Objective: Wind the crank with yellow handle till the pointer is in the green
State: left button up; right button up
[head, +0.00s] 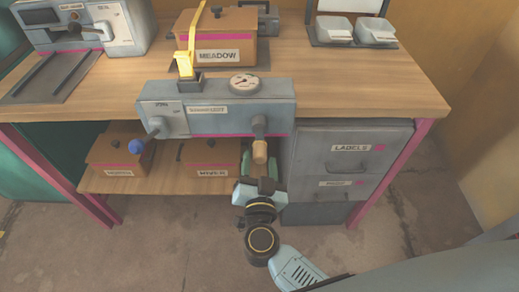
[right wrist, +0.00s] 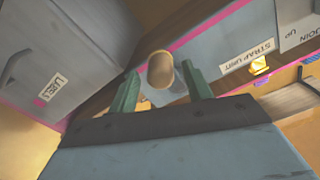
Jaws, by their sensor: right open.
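The grey-blue strap unit (head: 215,118) sits at the table's front edge. Its crank carries a tan-yellow handle (head: 260,151) that hangs down at the unit's right front. The round white gauge (head: 244,83) is on top; its pointer is too small to read against any green zone. My right gripper (head: 262,172) is just below and in front of the handle. In the right wrist view the handle (right wrist: 160,70) shows end-on between the two green fingers of my open right gripper (right wrist: 161,84), with gaps on both sides. My left gripper is not in view.
A lever with a blue knob (head: 137,147) is on the unit's left. A grey drawer cabinet (head: 346,150) stands right of the crank. Boxes sit on the shelf (head: 150,185) below. A yellow strap (head: 190,45) rises from the unit's top.

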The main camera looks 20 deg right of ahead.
aim_at(260, 149)
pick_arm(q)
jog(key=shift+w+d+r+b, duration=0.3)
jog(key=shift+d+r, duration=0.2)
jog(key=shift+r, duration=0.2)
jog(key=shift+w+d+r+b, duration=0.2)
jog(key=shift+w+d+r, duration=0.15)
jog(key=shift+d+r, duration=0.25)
pick_arm(e)
jog(key=shift+x, duration=2.55)
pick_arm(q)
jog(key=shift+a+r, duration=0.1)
pick_arm(e)
grip_shut()
